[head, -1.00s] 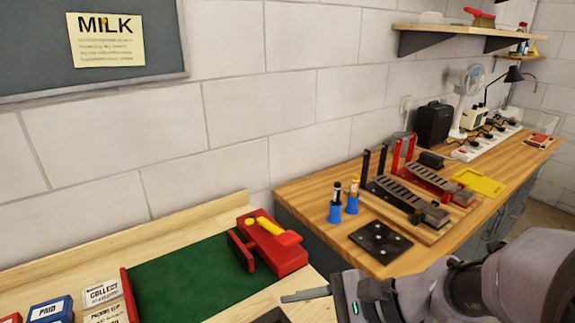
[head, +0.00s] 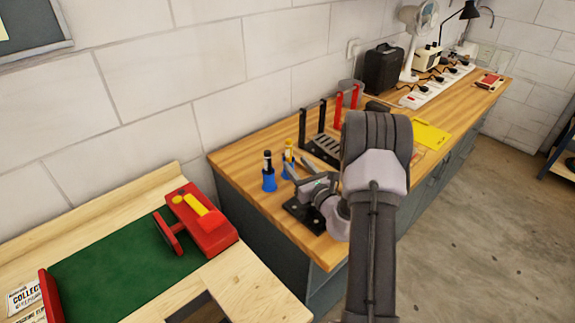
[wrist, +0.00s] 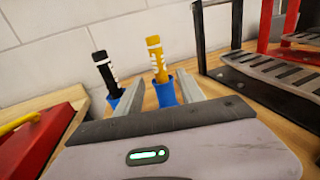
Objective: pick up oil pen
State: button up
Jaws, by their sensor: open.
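Two pens stand upright in blue holders near the left end of the wooden bench: a black one (head: 267,160) and a yellow one (head: 289,150). Both also show in the wrist view, black (wrist: 104,68) at left and yellow (wrist: 156,58) near the middle. Nothing marks which is the oil pen. My gripper (head: 302,174) is open and empty, low over the bench, pointing at the holders. In the wrist view the yellow pen's blue holder (wrist: 166,95) lies ahead between the fingers, and the black pen's holder (wrist: 114,99) is outside the left finger. Contact cannot be told.
A black rack (head: 323,147) stands just right of the pens, with red uprights (head: 347,100) behind it. A red tool (head: 203,222) sits on the lower table at left. A yellow tray (head: 431,136) lies further right.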

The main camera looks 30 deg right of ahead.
aim_at(290, 158)
jog(key=w, duration=0.2)
jog(key=w+b, duration=0.1)
jog(key=w, duration=0.3)
jog(key=shift+d+f+b, duration=0.1)
jog(key=shift+d+b, duration=0.2)
jog(key=shift+d, duration=0.1)
jog(key=shift+s, duration=0.1)
jog(key=c, duration=1)
